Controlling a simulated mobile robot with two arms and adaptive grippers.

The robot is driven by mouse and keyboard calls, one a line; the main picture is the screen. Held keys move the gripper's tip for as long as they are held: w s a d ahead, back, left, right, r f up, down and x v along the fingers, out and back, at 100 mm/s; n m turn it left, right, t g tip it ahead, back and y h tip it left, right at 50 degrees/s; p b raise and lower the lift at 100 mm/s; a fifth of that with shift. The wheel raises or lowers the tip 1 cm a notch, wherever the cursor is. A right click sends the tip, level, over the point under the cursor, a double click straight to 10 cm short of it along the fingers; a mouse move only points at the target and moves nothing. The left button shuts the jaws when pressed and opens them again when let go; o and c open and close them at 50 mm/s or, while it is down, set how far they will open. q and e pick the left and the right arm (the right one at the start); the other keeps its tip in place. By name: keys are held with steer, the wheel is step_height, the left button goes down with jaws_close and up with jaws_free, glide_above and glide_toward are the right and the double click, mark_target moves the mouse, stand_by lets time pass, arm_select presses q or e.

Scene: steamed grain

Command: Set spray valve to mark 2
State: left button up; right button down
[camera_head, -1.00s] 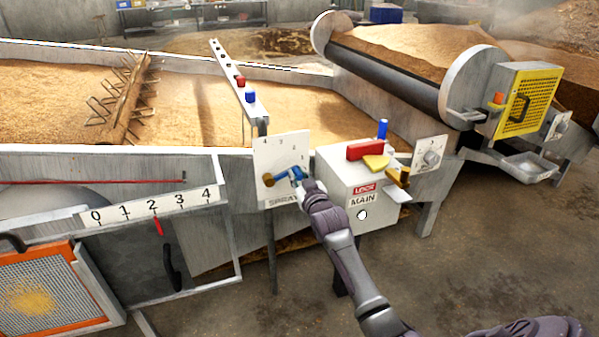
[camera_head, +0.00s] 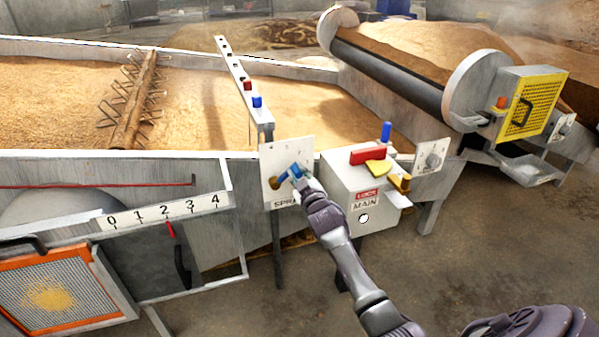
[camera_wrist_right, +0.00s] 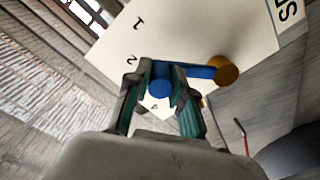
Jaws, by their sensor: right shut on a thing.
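The spray valve's white panel (camera_head: 306,150) carries a brass hub (camera_head: 273,183) and a blue handle (camera_head: 286,175) slanting up to the right. My right gripper (camera_head: 298,178) is shut on the handle's outer end. In the right wrist view the gripper (camera_wrist_right: 158,82) clasps the blue handle (camera_wrist_right: 200,71), which runs left from the brass hub (camera_wrist_right: 226,71). Marks 1 (camera_wrist_right: 139,22) and 2 (camera_wrist_right: 131,60) show there, with 4 partly visible below; mark 3 is hidden by the fingers. The handle points roughly toward mark 2; exact alignment cannot be told. My left gripper is not in view.
A grain bed (camera_head: 300,110) lies behind. A 0–4 scale (camera_head: 165,212) is at left. The floor at right is open.

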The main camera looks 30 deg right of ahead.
steer(key=shift+a+r, duration=0.1)
steer(key=shift+a, duration=0.05)
stand_by(0.4)
steer(key=c, duration=1)
jaws_free()
steer(key=v, duration=1.2)
